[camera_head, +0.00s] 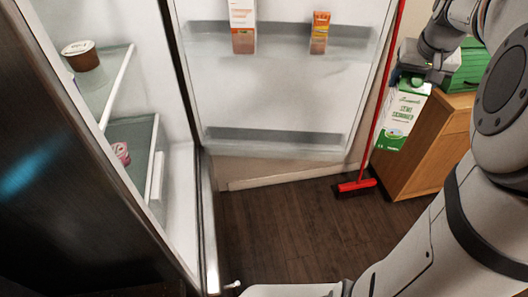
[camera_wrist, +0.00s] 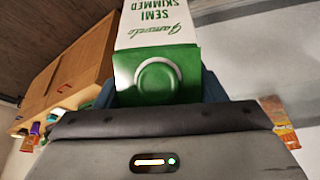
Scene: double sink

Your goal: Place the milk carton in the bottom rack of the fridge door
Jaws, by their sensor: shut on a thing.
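The milk carton (camera_head: 404,112) is green and white and marked semi skimmed. It hangs below my gripper (camera_head: 418,75) at the right of the head view, in front of a wooden cabinet. My gripper is shut on the carton's top end. In the wrist view the carton (camera_wrist: 160,55) sits between the fingers, with its round green cap facing the camera. The fridge door stands open, and its bottom rack (camera_head: 275,143) looks empty. The carton is to the right of the door, apart from it.
A red broom (camera_head: 357,185) stands between the door and the wooden cabinet (camera_head: 432,142). A green box (camera_head: 468,68) is on the cabinet. Fridge shelves are at left; the dark floor (camera_head: 285,225) is clear.

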